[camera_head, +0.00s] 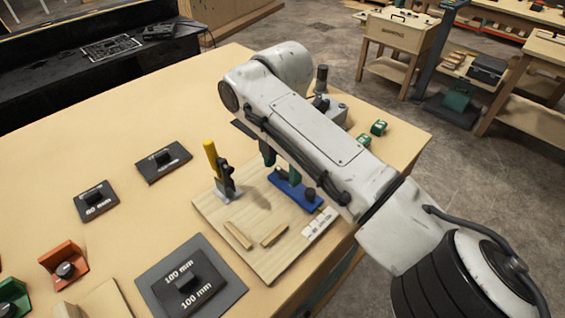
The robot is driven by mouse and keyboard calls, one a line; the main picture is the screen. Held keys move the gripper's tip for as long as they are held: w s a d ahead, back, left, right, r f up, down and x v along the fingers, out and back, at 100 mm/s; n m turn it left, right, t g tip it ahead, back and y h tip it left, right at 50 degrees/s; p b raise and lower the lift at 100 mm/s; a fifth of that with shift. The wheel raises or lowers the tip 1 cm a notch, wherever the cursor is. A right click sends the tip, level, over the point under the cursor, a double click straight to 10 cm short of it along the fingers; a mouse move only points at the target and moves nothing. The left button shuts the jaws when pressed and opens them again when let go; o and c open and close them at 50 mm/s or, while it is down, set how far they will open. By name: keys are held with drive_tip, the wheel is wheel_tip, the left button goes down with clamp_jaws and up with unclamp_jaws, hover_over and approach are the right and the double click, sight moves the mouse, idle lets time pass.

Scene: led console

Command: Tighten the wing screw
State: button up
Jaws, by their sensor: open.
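A blue fixture (308,203) sits on a light wooden board (255,268) on the workbench, partly covered by my arm. A small dark knob (310,194) stands at its near end. I cannot tell whether this knob is the wing screw. A green upright part (268,154) shows just behind the fixture, its top hidden by my arm. My pale arm reaches from the lower right across the right part of the bench.
A yellow-handled toggle clamp (213,158) stands upright on the board, left of the fixture. Two wooden strips (238,235) lie nearer. Dark labelled plates (190,285) and an orange bracket (64,266) are at left. Small green blocks (378,127) lie behind my arm. The bench's back left is clear.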

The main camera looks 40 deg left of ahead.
drive_tip(key=c, duration=1.1)
